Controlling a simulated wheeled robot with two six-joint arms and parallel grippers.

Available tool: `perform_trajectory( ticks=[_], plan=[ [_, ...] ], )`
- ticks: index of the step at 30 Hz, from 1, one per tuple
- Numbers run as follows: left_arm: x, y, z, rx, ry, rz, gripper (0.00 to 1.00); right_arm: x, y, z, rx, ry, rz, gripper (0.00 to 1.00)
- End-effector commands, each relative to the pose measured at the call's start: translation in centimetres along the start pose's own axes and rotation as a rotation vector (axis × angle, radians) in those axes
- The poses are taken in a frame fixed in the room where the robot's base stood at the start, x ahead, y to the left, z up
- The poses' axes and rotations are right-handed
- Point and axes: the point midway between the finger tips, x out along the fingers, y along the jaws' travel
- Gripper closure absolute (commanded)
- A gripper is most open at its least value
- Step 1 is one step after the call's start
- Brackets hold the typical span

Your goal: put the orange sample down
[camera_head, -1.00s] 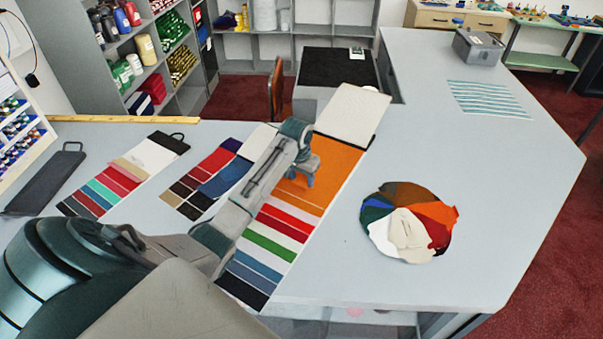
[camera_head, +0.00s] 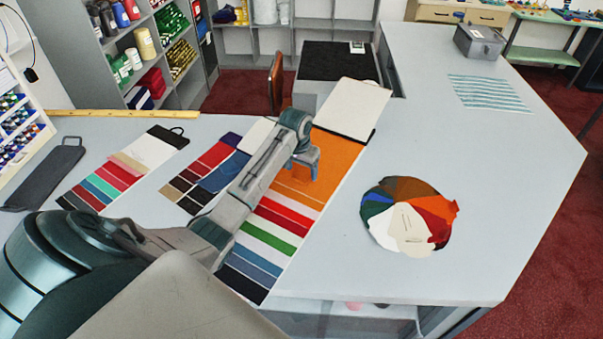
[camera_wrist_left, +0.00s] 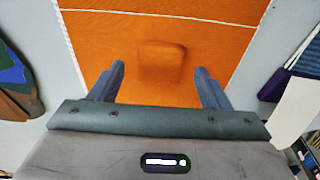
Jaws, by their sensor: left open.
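The orange sample (camera_wrist_left: 162,62) is a small orange square with darker edges, seen in the left wrist view against a large orange panel (camera_wrist_left: 215,35). It lies just beyond and between my left fingertips (camera_wrist_left: 160,74), apart from both. That gripper is open. In the head view, my left gripper (camera_head: 306,165) is over the orange part of a long striped swatch card (camera_head: 336,165). I cannot pick out the small sample there; the gripper and matching colour hide it. My right gripper is not in view.
A round fan of coloured swatches (camera_head: 408,217) lies right of the long card. Other swatch cards (camera_head: 212,170) and a dark handled board (camera_head: 48,175) lie to the left. A grey box (camera_head: 480,42) stands at the back right. The counter's right part is mostly clear.

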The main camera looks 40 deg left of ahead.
Motion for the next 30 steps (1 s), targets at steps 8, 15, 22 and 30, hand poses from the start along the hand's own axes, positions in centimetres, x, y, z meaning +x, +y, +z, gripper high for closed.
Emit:
perform_trajectory(
  ticks=[8,15,22,30],
  plan=[
    [-5.8,-0.1,-0.1,0.002,0.007,-0.003,0.29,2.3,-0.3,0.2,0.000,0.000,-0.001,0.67],
    [-9.7,0.0,0.0,0.001,0.002,-0.002,0.29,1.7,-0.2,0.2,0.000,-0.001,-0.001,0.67],
    [-10.4,0.0,0.1,0.001,0.000,-0.001,0.29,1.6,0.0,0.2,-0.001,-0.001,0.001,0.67],
    [-10.4,0.0,0.1,0.001,0.000,-0.001,0.29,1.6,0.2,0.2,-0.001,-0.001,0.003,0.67]
  ],
)
